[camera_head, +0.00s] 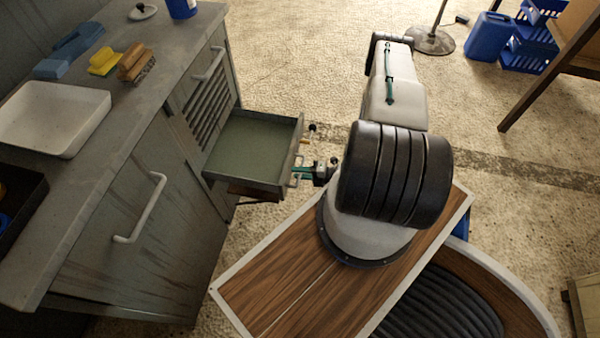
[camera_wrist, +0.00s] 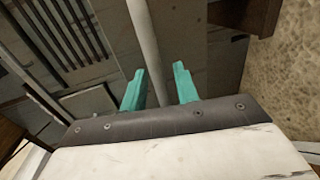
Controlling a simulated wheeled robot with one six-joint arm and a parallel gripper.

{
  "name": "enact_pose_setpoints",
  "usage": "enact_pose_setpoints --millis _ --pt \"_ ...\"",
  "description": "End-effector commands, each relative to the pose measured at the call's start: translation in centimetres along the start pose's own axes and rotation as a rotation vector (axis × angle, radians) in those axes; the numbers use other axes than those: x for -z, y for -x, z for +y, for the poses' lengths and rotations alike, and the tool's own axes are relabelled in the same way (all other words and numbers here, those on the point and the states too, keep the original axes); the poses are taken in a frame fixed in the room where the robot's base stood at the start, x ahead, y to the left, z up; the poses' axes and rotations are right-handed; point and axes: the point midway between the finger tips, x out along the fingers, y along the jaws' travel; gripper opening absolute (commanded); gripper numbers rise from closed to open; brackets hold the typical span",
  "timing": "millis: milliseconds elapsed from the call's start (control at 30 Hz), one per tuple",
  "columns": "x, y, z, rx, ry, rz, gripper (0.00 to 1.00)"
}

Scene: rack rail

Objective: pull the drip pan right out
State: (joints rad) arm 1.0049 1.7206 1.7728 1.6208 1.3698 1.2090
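The drip pan (camera_head: 246,133) is a shallow grey-green tray, drawn well out of the grey cabinet, with its inner end still at the cabinet front. It looks empty. My gripper (camera_head: 302,172) is at the pan's outer front, beside its small handle. In the wrist view my gripper (camera_wrist: 160,85) has its two teal fingers apart. A pale bar (camera_wrist: 146,40), seemingly the pan's handle, runs between them, closer to the left finger, with a gap to the right one. Its lower end is hidden behind the gripper body.
The cabinet (camera_head: 130,235) stands at left with white door handles and louvres. Its top bears a white basin (camera_head: 52,118), sponges and a brush (camera_head: 137,64). Blue crates (camera_head: 528,48) and a stand (camera_head: 432,40) are far right.

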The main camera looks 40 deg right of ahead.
Motion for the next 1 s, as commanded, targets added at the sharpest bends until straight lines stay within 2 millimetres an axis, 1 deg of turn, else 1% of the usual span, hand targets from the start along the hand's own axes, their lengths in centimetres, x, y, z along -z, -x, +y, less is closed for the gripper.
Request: enact_pose_setpoints --millis 167,400,500,600,733,1000 --pt "-0.1 1.4 0.0 0.0 -0.001 -0.005 0.3" --pt "-0.1 5.2 0.0 0.0 0.0 -0.006 0.3" --pt "-0.2 6.5 0.0 0.0 0.0 -0.005 0.3" --pt "-0.1 7.3 0.0 0.0 0.0 -0.004 0.3" --pt "-0.1 7.8 0.0 0.0 0.0 -0.002 0.3" --pt "-0.1 7.8 0.0 0.0 0.0 -0.001 0.3"
